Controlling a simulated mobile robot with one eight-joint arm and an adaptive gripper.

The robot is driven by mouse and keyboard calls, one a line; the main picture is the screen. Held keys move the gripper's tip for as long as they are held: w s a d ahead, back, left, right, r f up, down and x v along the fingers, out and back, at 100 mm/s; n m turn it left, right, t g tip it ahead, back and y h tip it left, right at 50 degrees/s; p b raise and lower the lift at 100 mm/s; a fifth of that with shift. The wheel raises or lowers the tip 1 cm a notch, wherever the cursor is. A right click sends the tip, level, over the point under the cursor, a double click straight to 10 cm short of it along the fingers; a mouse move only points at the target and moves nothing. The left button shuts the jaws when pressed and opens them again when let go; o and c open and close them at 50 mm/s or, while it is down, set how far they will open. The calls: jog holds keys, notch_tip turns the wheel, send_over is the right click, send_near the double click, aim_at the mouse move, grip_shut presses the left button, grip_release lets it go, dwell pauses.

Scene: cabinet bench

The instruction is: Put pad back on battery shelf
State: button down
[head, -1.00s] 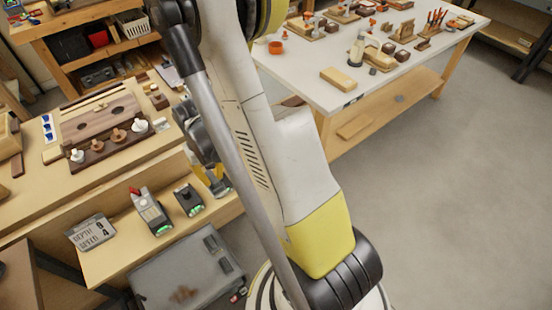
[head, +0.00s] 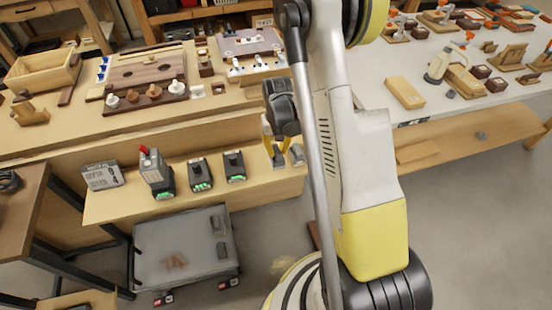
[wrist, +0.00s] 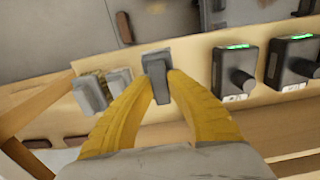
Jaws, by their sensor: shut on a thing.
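My gripper (wrist: 160,82) has two yellow fingers shut on a small dark grey pad (wrist: 157,70). The gripper also shows in the head view (head: 273,146), at the right end of the low wooden battery shelf (head: 120,205). In the wrist view the pad is over or on the shelf edge (wrist: 190,88); I cannot tell whether it touches the wood. Two lighter grey blocks (wrist: 90,93) (wrist: 119,78) sit just left of the pad there. The fingers hide part of the shelf.
Several dark units with green lights (head: 200,174) stand along the shelf, left of my gripper. A grey sign (head: 102,176) is at its left end. A grey cart (head: 185,250) is below. The workbench (head: 60,135) with wooden boards rises behind. A white table (head: 440,108) is at right.

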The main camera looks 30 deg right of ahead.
aim_at(275, 147)
jog(key=w+f, duration=0.1)
jog(key=w+d+f, duration=0.1)
jog(key=w, duration=0.1)
jog(key=shift+b, duration=0.4)
notch_tip(275, 147, down, 4)
jog(key=shift+f+b, duration=0.1)
jog(key=shift+b, duration=1.1)
jog(key=shift+r, duration=0.2)
jog(key=shift+f, duration=0.15)
jog(key=c, duration=1.4)
grip_release()
jog(key=shift+c, duration=0.2)
